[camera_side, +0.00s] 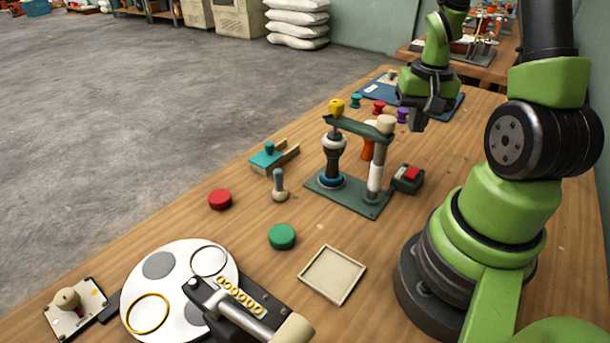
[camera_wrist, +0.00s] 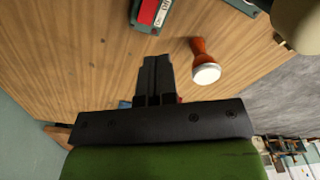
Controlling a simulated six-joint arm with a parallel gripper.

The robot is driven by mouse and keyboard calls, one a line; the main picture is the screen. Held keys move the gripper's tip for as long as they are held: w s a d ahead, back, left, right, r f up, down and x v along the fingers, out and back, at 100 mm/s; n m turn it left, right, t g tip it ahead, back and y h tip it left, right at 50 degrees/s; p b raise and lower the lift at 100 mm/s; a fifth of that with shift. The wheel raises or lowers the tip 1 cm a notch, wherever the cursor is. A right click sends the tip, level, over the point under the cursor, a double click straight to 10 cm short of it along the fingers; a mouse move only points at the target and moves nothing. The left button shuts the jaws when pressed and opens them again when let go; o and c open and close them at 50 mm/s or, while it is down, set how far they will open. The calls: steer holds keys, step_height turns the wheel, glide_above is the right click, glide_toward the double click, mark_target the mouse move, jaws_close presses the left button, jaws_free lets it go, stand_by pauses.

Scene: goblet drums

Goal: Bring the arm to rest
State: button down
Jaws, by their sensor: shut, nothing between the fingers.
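My gripper (camera_side: 419,125) hangs above the back right of the wooden table, fingers pointing down. In the wrist view its two dark fingers (camera_wrist: 157,61) are together with nothing between them. A black and white goblet drum (camera_side: 333,158) with a blue ring at its foot stands upright in a dark green frame (camera_side: 327,184), under the top bar. An orange and white goblet drum (camera_side: 367,149) is partly hidden behind the frame's post; it also shows in the wrist view (camera_wrist: 204,68), apart from my fingers.
A box with a red button (camera_side: 408,178) stands right of the frame. Several coloured spools (camera_side: 379,107) and a blue mat (camera_side: 373,92) lie near my gripper. A teal clamp block (camera_side: 270,158), red disc (camera_side: 220,199), green disc (camera_side: 282,237), shallow tray (camera_side: 332,275) and white round plate (camera_side: 139,295) are nearer.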

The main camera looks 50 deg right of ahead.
steer(key=w+a+r+n+t, duration=0.3)
steer(key=w+a+r, duration=0.1)
steer(key=a+r, duration=0.75)
steer(key=s+a+r+n+t+y, duration=0.2)
steer(key=s+a+r, duration=0.4)
steer(key=a, duration=0.4)
steer(key=shift+a+r+n+t, duration=0.3)
steer(key=shift+n+t, duration=0.6)
steer(key=shift+n, duration=0.3)
steer(key=shift+d, duration=0.1)
steer(key=d+f+m+g, duration=0.2)
steer(key=d+f+m, duration=0.2)
steer(key=d+m, duration=0.3)
steer(key=d+f+m+g+h, duration=0.1)
steer(key=d+f+m, duration=0.4)
steer(key=m, duration=0.9)
steer(key=d+f+m+g, duration=0.4)
steer(key=d+m, duration=0.5)
steer(key=m, duration=0.2)
steer(key=shift+f+h, duration=0.15)
steer(key=shift+h, duration=0.15)
